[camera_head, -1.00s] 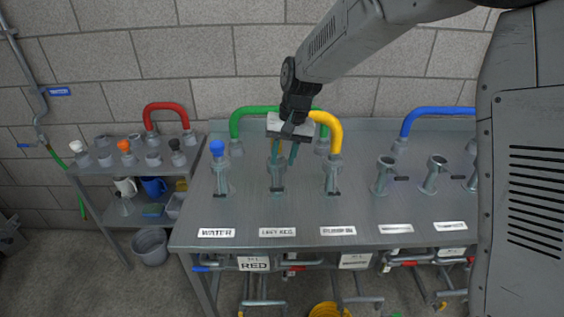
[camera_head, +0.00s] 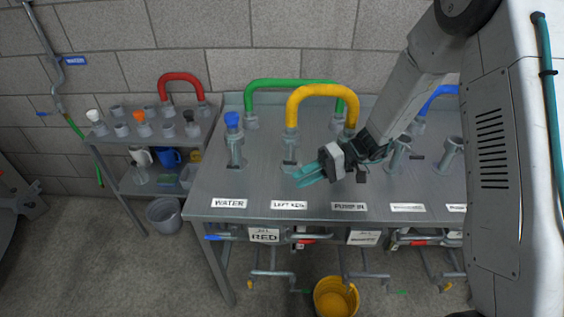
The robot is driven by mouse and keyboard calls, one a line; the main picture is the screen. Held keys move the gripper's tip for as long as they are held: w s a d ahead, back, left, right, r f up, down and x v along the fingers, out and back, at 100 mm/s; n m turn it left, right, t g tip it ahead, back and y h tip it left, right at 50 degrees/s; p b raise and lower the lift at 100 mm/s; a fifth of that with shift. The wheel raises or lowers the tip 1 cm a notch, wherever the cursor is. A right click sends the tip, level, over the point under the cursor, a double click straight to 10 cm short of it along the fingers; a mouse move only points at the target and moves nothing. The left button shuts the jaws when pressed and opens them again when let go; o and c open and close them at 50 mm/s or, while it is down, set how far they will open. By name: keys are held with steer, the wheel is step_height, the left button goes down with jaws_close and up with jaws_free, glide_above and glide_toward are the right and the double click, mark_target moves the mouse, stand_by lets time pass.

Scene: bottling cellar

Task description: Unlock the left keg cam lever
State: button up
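The left keg port (camera_head: 290,148) is a grey coupling on the metal bench, behind the LEFT KEG label (camera_head: 289,205). One end of the yellow hose (camera_head: 320,92) sits on top of it. A small dark lever (camera_head: 289,163) shows low on its front; I cannot tell its exact position. My gripper (camera_head: 303,177) is low over the bench, just right of and in front of this port, with its teal fingers pointing left. The fingers look close together, and the gap between them is unclear. My gripper and wrist partly hide the pump-in port.
The water port (camera_head: 235,150) with a blue cap stands to the left. A green hose (camera_head: 295,83) arches behind the yellow one. A shelf (camera_head: 165,150) with fittings and a red hose (camera_head: 180,77) is at left. The bench front (camera_head: 270,190) is clear.

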mark_target(292, 163)
steer(key=w+d+n+t+y, duration=0.2)
steer(key=w+t+y, duration=0.2)
steer(key=t, duration=0.1)
steer(key=shift+n+t, duration=0.3)
steer(key=shift+n, duration=0.1)
steer(key=a, duration=0.2)
steer(key=w+a, duration=0.1)
steer(key=a, duration=0.4)
steer(key=shift+w+a, duration=0.35)
steer(key=shift+a, duration=0.05)
